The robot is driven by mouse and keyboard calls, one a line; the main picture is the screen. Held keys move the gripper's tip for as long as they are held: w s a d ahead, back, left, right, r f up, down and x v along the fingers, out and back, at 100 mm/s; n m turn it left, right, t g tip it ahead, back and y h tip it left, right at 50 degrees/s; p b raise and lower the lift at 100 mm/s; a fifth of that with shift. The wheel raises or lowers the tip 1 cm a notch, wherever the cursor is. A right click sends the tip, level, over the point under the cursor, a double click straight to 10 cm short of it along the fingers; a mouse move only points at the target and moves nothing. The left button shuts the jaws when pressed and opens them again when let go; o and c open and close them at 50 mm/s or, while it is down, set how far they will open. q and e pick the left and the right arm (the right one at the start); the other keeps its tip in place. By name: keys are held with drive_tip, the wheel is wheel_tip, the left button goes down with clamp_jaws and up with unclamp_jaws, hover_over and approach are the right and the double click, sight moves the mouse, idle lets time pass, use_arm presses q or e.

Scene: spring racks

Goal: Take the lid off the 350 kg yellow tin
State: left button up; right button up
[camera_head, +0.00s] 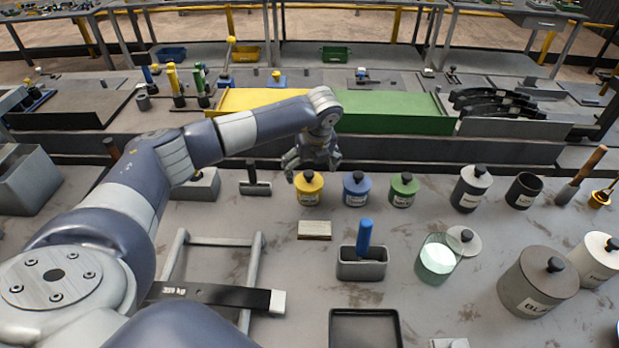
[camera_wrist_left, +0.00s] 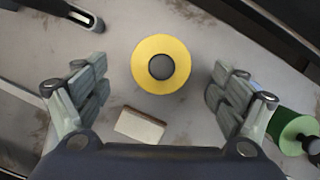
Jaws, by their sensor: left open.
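The yellow tin (camera_head: 308,196) stands upright on the grey bench, with a yellow lid and a dark round knob on top. In the left wrist view the yellow lid (camera_wrist_left: 145,76) with its knob lies between my fingers, a little ahead of them. My left gripper (camera_head: 312,160) is above and just behind the tin in the head view. In the left wrist view the left gripper (camera_wrist_left: 155,88) is spread wide and empty, and no finger touches the lid. The tin's label is too small to read. My right gripper is not in view.
A blue tin (camera_head: 356,191) and a green tin (camera_head: 403,191) stand close to the right of the yellow one. A small pale block (camera_head: 314,230) lies in front of it. A grey box with a blue handle (camera_head: 362,264) and a glass jar (camera_head: 437,259) stand nearer.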

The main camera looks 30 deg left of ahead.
sight(309, 173)
use_arm(q)
drive_tip(key=shift+p+x, duration=0.6)
drive_tip(key=shift+x, duration=1.35)
drive_tip(key=shift+r, duration=0.1)
drive_tip(key=c, duration=1.3)
